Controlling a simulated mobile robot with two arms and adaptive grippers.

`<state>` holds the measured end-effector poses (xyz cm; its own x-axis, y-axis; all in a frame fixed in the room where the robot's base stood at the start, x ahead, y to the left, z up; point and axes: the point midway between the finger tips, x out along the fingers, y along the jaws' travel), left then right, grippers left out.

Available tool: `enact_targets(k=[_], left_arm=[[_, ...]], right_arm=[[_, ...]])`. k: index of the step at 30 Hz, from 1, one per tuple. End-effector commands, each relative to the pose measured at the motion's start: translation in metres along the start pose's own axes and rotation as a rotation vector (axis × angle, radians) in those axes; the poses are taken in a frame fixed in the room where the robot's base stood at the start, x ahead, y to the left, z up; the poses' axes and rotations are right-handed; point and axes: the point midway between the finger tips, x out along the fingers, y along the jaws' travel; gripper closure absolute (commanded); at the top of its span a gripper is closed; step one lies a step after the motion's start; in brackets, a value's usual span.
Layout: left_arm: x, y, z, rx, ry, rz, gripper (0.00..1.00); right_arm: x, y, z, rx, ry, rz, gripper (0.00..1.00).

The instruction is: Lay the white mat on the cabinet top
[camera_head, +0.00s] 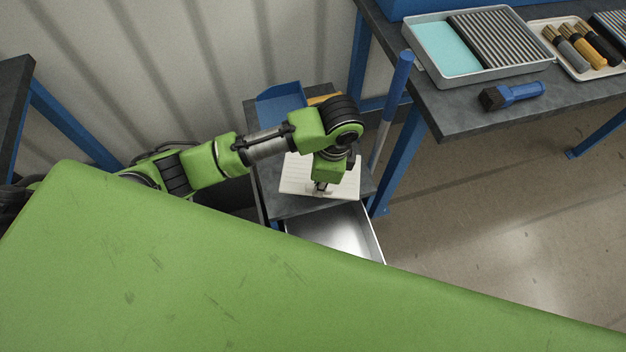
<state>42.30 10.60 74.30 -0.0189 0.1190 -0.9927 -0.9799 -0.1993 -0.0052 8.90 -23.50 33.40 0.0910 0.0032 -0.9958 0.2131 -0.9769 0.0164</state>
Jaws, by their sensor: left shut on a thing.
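The white mat (293,178), with faint ribs across it, is at the front part of the dark cabinet top (290,209). It looks flat on or just above the surface; I cannot tell which. My left gripper (320,189) points down at the mat's front part and is shut on it. The gripper and wrist hide part of the mat's middle and right side. My right gripper is not in view.
A blue bin (281,103) and a yellow item (325,99) are at the cabinet's back. An open metal drawer (340,232) juts out in front. A workbench (450,119) at right holds trays and a blue flashlight (513,95). My green body covers the foreground.

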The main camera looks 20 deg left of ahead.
Motion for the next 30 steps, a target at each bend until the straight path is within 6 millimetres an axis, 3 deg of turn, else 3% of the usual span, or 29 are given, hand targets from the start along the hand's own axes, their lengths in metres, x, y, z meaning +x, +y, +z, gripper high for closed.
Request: enact_targets(k=[3, 9, 14, 19, 30], left_arm=[[0.025, -0.02, 0.008, -0.004, -0.004, 0.001, 1.0], [0.052, -0.04, 0.012, -0.002, 0.0, -0.001, 1.0], [0.062, -0.047, 0.014, -0.002, 0.0, -0.001, 1.0], [0.086, -0.047, 0.011, 0.0, 0.001, 0.001, 1.0], [0.093, -0.048, 0.011, 0.0, 0.001, -0.002, 1.0]], right_arm=[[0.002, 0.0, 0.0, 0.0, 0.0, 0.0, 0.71], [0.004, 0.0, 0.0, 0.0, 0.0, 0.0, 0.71], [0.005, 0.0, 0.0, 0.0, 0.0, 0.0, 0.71], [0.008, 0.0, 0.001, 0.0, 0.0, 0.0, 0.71], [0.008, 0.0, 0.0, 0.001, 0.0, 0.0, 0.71]])
